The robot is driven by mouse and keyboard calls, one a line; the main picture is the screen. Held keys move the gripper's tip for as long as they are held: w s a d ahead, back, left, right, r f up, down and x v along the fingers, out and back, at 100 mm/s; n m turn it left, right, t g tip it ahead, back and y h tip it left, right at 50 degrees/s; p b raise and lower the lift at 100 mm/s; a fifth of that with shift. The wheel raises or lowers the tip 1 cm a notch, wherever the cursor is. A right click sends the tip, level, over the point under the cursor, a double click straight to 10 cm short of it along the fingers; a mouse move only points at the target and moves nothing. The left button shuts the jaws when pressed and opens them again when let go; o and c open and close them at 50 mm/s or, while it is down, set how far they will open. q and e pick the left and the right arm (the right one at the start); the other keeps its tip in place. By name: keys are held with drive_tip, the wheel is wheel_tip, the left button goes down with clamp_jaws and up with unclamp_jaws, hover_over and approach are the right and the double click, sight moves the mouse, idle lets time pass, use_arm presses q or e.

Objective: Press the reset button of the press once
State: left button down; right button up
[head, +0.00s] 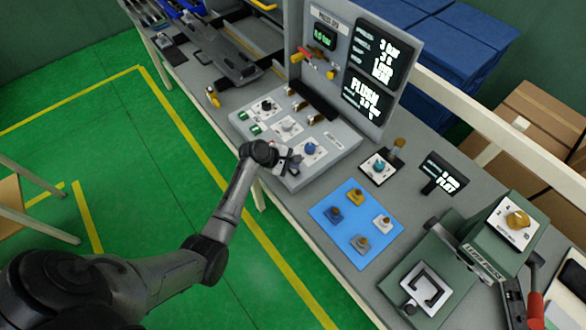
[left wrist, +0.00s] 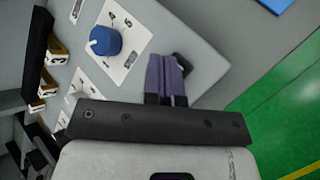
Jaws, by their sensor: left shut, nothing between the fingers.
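The green press (head: 483,248) stands at the lower right of the head view. A white plate on top of it carries a yellow knob-like part (head: 517,219); I cannot tell whether this is the reset button. My left gripper (head: 289,162) is shut and empty, over the front edge of the grey control panel (head: 330,142), left of the blue knob (head: 310,149). In the left wrist view the closed purple fingers (left wrist: 166,76) are over the panel, beside the blue knob (left wrist: 105,41), not on it. My right gripper is not in view.
A blue mat (head: 341,238) with several small knobs lies between panel and press. A teal knob on a plate (head: 378,166) and a small display (head: 443,176) stand behind it. A red handle (head: 535,292) is at the press's right. Display board (head: 345,70) rises behind the panel.

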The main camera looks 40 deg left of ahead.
use_arm(q)
drive_tip(key=shift+f, duration=0.4)
drive_tip(key=shift+f, duration=0.15)
idle(0.4)
drive_tip(key=shift+f, duration=0.4)
idle(0.6)
drive_tip(key=shift+r+p, duration=0.9)
drive_tip(key=shift+p, duration=0.25)
drive_tip(key=shift+r, duration=0.1)
